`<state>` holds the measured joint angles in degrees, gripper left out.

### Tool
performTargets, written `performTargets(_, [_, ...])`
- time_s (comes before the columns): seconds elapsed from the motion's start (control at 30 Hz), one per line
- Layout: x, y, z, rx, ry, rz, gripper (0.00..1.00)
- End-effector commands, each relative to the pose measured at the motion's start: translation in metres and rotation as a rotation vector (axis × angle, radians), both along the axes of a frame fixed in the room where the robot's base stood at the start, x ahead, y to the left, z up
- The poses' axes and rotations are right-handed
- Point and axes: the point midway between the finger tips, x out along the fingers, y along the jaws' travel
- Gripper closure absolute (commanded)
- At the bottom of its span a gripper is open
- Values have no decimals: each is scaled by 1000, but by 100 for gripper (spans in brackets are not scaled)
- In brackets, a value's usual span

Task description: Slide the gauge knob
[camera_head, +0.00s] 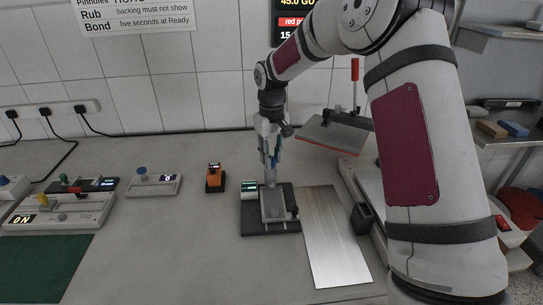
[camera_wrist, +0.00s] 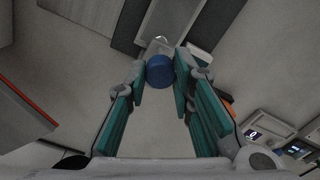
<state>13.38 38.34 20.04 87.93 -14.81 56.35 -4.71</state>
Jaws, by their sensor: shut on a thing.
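The gauge is a dark base (camera_head: 270,228) with a light metal block (camera_head: 273,207) on it and a small display (camera_head: 249,187) at its back left corner. It stands on the bench below my arm. My gripper (camera_head: 270,180) points down at the back of the metal block. In the wrist view a round blue knob (camera_wrist: 159,72) sits between my two teal-padded fingers, and they are shut on it. The dark base (camera_wrist: 130,24) and metal block (camera_wrist: 172,18) also show in the wrist view.
A bare metal sheet (camera_head: 336,245) lies close to the gauge's right. An orange device (camera_head: 214,178) stands to its left, and a grey box with a blue knob (camera_head: 153,184) is farther left. A red-handled board (camera_head: 337,133) is behind right. The bench in front is clear.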

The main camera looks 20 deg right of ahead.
Motion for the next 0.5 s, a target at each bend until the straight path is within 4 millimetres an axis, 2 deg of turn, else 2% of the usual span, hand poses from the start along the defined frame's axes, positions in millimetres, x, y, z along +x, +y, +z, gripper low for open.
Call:
performTargets(0.27, [1,1,-27,0,1,1,100])
performTargets(0.5, [0,1,-26,1,-1,1,100])
